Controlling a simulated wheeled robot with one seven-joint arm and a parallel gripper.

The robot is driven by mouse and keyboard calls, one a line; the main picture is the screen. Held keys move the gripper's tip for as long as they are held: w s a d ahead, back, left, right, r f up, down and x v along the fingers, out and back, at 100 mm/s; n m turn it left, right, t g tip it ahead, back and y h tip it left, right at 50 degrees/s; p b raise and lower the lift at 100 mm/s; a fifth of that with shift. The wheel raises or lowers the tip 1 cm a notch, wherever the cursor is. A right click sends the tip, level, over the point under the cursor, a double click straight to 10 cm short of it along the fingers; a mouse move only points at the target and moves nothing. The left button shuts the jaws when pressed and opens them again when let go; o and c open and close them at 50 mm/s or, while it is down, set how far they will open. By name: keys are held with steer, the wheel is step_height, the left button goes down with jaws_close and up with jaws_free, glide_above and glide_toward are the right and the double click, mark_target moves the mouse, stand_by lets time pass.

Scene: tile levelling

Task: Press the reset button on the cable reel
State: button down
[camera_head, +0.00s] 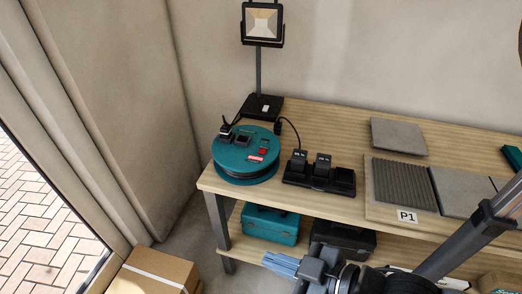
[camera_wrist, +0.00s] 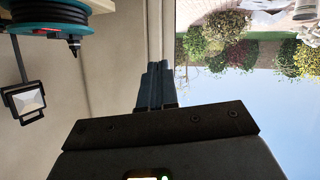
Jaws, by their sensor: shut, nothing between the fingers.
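The cable reel (camera_head: 228,160) is a round teal drum with black cable, lying flat on the left end of the workbench. Its top carries dark sockets with a plug in one, a small red part (camera_head: 264,142) and a red-and-white patch (camera_head: 256,159). I cannot tell for sure which of these is the reset button. My gripper (camera_head: 267,258) is shut and empty, in front of the bench and lower in the picture than the reel, its fingers pointing left. In the wrist view the shut fingers (camera_wrist: 156,72) point away from the reel (camera_wrist: 75,20), whose side shows upside down at the top left.
A work lamp (camera_head: 262,22) stands behind the reel; a charger with batteries (camera_head: 318,172) is to its right. Tiles (camera_head: 398,136) lie farther right. Teal (camera_head: 270,224) and black cases sit on the lower shelf. A cardboard box (camera_head: 152,274) is at front left.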

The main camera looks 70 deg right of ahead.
steer(key=w+d+f+g+h, duration=0.1)
steer(key=w+d+f+g, duration=0.1)
steer(key=w+d+f, duration=0.5)
step_height(320, 180, up, 11)
steer(key=n+g+y+p, duration=0.1)
steer(key=n+g, duration=0.1)
steer(key=n, duration=0.4)
glide_above(265, 151)
steer(key=shift+a+r, duration=0.1)
steer(key=shift+r, duration=0.1)
steer(key=shift+f, duration=0.15)
step_height(265, 151, down, 9)
steer(key=b, duration=0.5)
steer(key=shift+r, duration=0.2)
steer(key=shift+f, duration=0.1)
stand_by(0.4)
